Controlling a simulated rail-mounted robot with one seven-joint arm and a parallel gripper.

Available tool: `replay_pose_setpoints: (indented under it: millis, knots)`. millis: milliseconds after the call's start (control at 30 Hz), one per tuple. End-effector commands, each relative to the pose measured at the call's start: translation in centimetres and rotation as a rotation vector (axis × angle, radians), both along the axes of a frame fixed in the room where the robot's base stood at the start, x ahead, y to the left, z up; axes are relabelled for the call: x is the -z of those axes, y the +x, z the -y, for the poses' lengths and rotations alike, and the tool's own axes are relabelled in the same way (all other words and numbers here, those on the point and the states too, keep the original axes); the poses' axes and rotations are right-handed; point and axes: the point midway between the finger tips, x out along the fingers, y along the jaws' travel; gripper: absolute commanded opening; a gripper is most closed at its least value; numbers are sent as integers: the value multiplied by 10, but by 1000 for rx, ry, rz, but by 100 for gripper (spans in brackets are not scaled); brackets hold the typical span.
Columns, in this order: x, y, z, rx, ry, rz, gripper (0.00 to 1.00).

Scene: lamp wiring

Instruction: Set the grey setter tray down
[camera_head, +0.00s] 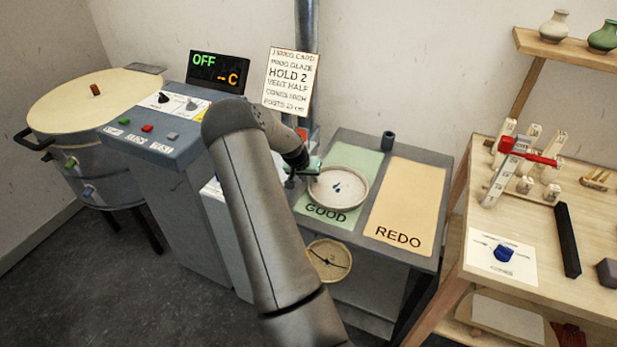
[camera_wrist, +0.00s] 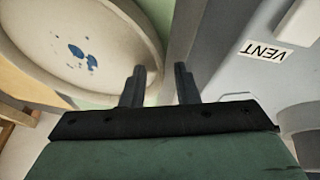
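A round, shallow pale tray (camera_head: 343,181) with a raised rim and dark blue marks inside lies on the green GOOD mat; it looks like the setter tray, more cream than grey. My gripper (camera_head: 305,174) is at the tray's left edge, low by the mat. In the wrist view the tray (camera_wrist: 45,35) fills the upper left, with its rim beside the left finger. My gripper (camera_wrist: 160,85) shows its two dark fingers apart, with a clear gap between them. I cannot tell whether a finger touches the rim.
The tan REDO mat (camera_head: 408,205) is bare, with a dark cup (camera_head: 388,141) behind it. A round tan dish (camera_head: 328,262) sits lower, below the table's front. The kiln control box (camera_head: 165,130) stands left; a wooden bench (camera_head: 540,215) with several pieces stands right.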

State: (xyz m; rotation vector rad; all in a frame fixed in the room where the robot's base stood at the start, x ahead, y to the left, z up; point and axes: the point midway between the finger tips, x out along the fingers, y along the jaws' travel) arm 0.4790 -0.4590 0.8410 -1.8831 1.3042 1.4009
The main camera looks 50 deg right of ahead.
Motion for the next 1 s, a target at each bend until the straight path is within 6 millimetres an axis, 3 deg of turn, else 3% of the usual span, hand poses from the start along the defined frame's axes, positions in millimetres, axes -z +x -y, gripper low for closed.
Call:
replay_pose_setpoints:
  millis: [300, 800, 1000]
  knots:
    - [-8, 1, -3, -2, -1, 1, 28]
    - [-95, -2, -43, -2, -1, 4, 28]
    - [-110, -4, -49, 0, -1, 0, 28]
